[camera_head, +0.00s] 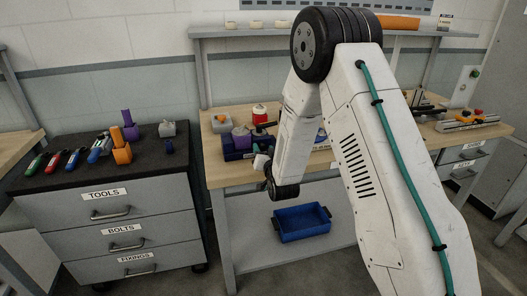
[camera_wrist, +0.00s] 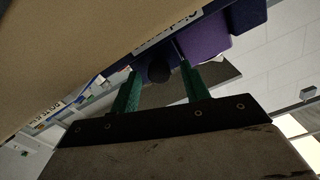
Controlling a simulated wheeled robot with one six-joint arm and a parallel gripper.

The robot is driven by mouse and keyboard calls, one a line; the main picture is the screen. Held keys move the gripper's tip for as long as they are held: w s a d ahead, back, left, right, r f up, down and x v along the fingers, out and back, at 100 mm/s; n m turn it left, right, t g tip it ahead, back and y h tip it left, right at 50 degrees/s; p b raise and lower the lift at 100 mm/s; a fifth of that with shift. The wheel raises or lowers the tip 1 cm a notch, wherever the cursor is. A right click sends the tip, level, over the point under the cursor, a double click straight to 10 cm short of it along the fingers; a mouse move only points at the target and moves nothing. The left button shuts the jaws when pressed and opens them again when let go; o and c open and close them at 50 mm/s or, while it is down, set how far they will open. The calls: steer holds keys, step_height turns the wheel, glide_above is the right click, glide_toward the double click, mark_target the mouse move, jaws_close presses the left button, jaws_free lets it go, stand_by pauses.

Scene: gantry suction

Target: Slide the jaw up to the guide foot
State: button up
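I cannot make out the jaw or the guide foot for certain. At the right of the bench in the head view, a grey rail-like fixture (camera_head: 468,124) carries small red and yellow parts; it is too small to tell which part is which. My gripper (camera_wrist: 158,70) shows in the wrist view with its two green fingers apart. A dark round thing (camera_wrist: 158,74) shows between the fingertips; I cannot tell whether it touches them. In the head view my arm hides most of the gripper, which is by the bench's front edge at left, far from the fixture.
A blue holder (camera_head: 238,155) with purple parts stands on the wooden bench (camera_head: 225,176) near my wrist. A purple block also shows in the wrist view (camera_wrist: 206,38). A blue bin (camera_head: 302,222) sits on the lower shelf. A drawer cabinet (camera_head: 105,218) with markers stands at left.

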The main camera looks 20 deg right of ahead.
steer(key=shift+s, duration=0.1)
steer(key=s, duration=0.7)
steer(key=shift+s+a, duration=0.3)
steer(key=s+a+r+n+g+y, duration=0.1)
steer(key=s+r+n+g+y, duration=0.1)
steer(key=s+r+g, duration=0.8)
steer(key=s+r+n+g, duration=0.1)
steer(key=s+r+g, duration=0.2)
steer(key=s, duration=1.2)
steer(key=s+r+n+g, duration=0.1)
steer(key=s+r+g, duration=0.2)
steer(key=s, duration=1.2)
step_height(320, 180, up, 2)
steer(key=shift+s+d+r+g, duration=0.15)
steer(key=shift+s+r+g, duration=0.15)
steer(key=shift+g, duration=0.1)
